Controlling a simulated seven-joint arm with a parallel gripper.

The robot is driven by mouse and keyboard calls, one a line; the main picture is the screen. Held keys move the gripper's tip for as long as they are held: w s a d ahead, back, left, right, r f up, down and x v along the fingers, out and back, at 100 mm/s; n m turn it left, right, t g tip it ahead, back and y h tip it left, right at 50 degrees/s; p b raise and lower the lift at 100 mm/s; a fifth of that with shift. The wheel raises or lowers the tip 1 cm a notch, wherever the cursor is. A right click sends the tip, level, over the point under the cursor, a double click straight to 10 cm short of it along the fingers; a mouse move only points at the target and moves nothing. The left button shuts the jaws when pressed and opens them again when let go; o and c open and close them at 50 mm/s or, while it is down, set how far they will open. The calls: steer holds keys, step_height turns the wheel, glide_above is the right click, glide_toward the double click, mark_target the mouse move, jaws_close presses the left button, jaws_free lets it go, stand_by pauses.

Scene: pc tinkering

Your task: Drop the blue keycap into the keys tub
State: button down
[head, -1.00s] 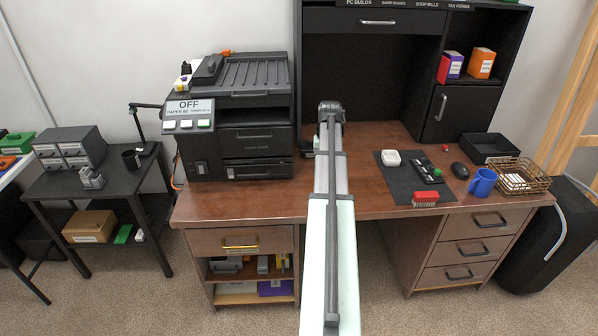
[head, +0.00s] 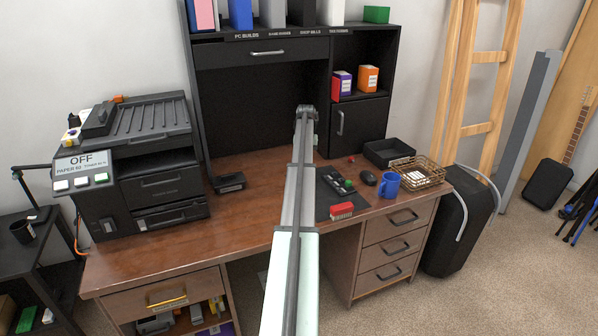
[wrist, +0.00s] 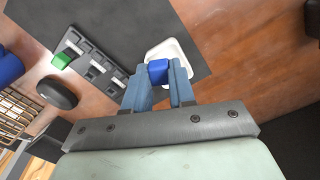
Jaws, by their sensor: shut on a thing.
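The blue keycap (wrist: 158,71) is held between the two fingertips of my gripper (wrist: 160,69) in the wrist view. A white, rounded, shallow tub (wrist: 181,50) lies behind the keycap in that view, partly covered by the keycap and fingers. I take it as the keys tub; no label is readable. The keycap lines up with the tub's near part, but I cannot tell the height between them. In the head view my arm hides the tub, keycap and fingers.
The dark mat (head: 322,208) bears a keypad (wrist: 95,60) with a green keycap (wrist: 62,61) and a red brush (head: 341,210). A mouse (head: 368,178), blue mug (head: 389,181), wire basket (head: 428,175) and black tray (head: 378,156) stand to the right.

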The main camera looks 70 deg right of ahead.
steer(key=shift+w+d+f, duration=0.2)
steer(key=shift+d+f, duration=0.25)
steer(key=shift+f, duration=0.6)
steer(key=shift+w+d+f, duration=0.2)
steer(key=shift+d+f, duration=0.3)
steer(key=shift+f, duration=0.6)
steer(key=shift+w+d+f, duration=0.2)
steer(key=shift+d+f, duration=0.25)
steer(key=shift+f, duration=0.6)
steer(key=c, duration=0.9)
jaws_free()
steer(key=shift+o, duration=0.2)
step_height(320, 180, up, 14)
steer(key=shift+f, duration=0.1)
